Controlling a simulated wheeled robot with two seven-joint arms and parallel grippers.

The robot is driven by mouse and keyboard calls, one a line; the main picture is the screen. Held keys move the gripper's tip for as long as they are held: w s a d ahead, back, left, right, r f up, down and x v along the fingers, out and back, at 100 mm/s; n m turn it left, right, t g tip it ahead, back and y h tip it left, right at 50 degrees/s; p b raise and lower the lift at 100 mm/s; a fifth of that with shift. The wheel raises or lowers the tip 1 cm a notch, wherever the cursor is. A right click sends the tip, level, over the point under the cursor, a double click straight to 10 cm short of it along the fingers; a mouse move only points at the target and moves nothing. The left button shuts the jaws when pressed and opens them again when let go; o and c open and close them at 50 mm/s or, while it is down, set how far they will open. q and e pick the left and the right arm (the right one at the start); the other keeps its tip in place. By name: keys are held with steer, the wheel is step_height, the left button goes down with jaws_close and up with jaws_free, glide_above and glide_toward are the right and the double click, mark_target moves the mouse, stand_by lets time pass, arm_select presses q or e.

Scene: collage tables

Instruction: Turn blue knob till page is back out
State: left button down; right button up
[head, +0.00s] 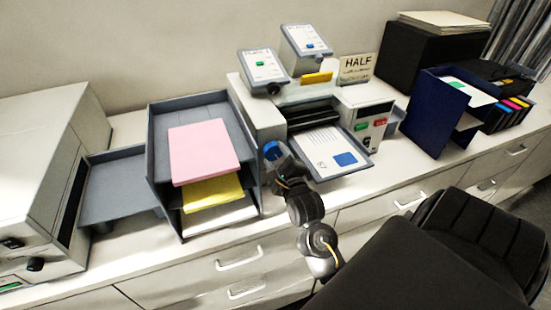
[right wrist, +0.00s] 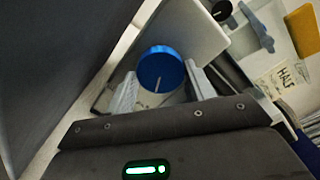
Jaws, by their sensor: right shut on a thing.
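The blue knob (head: 271,149) is on the left front of the white machine (head: 259,110). In the right wrist view the blue knob (right wrist: 160,66) sits between the two grey fingers, and a pale line marks its face. My right gripper (head: 277,159) is shut on the knob; in the right wrist view the gripper (right wrist: 163,82) has one finger on either side of it. The page (head: 322,147), white with a blue square, lies on the grey tray (head: 358,169) in front of the dark rollers (head: 313,115). My left gripper is not in view.
A grey tray stack (head: 157,150) with pink and yellow paper stands close left of my right gripper. Green and red buttons (head: 380,122) are on the machine's right side. A "HALF" sign (head: 356,67) stands behind it. A dark blue holder (head: 437,112) is further right.

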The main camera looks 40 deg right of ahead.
steer(key=shift+m, duration=0.6)
steer(key=o, duration=1)
steer(key=shift+s+a+f, duration=0.1)
steer(key=shift+s+f, duration=0.05)
steer(key=shift+s, duration=0.1)
steer(key=b+v, duration=0.3)
steer(key=v, duration=0.7)
